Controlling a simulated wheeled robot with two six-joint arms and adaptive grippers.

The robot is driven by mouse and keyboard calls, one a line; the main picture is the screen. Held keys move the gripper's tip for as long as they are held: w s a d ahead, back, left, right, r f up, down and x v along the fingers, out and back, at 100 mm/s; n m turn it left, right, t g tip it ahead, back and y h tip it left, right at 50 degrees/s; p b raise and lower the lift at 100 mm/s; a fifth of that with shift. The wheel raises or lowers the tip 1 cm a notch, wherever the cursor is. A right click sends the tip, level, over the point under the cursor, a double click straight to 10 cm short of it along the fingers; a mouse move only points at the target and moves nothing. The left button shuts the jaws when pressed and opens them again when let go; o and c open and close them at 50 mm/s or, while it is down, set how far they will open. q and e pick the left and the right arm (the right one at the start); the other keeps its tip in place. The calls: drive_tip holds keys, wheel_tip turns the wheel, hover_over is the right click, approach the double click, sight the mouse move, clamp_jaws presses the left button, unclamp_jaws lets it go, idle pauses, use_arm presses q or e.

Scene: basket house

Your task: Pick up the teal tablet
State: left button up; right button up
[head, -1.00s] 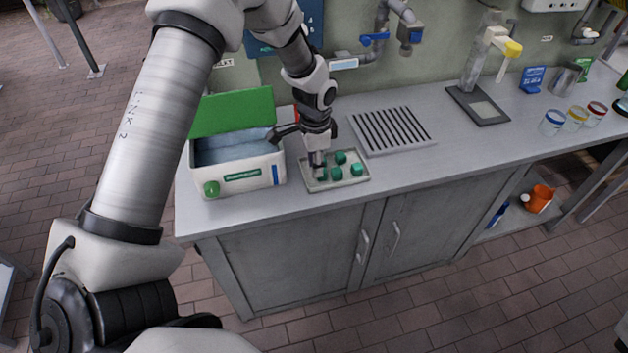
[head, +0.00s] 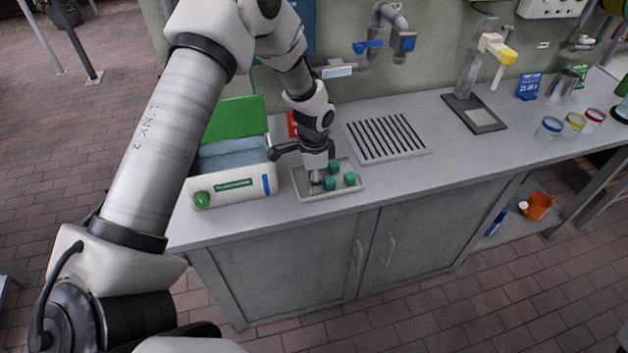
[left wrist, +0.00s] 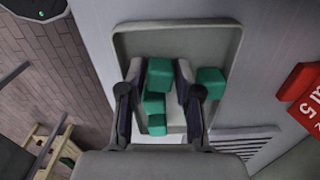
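Several teal cube-shaped tablets lie in a shallow grey tray (head: 355,191) on the counter. In the head view I see one at the back (head: 334,167), one in front (head: 330,183) and one on the right (head: 349,179). My left gripper (head: 317,183) points down over the tray's left part and hides some of it. In the left wrist view my left gripper (left wrist: 158,112) is open, with a column of teal tablets (left wrist: 160,73) showing between its fingers. Another tablet (left wrist: 209,82) lies outside the right finger. Contact cannot be told. My right gripper is out of view.
A white box (head: 233,188) with a raised green lid stands left of the tray. A slotted drain panel (head: 388,136) lies behind and to the right. A red block (left wrist: 300,82) is near the tray. Glass jars (head: 573,126) stand far right. The middle of the counter is clear.

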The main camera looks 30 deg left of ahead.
use_arm(q)
drive_tip(key=shift+w+d+f, duration=0.1)
drive_tip(key=shift+w, duration=0.1)
drive_tip(key=shift+s, duration=0.2)
drive_tip(key=c, duration=0.5)
drive_tip(key=shift+s+r, duration=0.1)
drive_tip(key=shift+r, duration=0.1)
drive_tip(key=shift+w, duration=0.2)
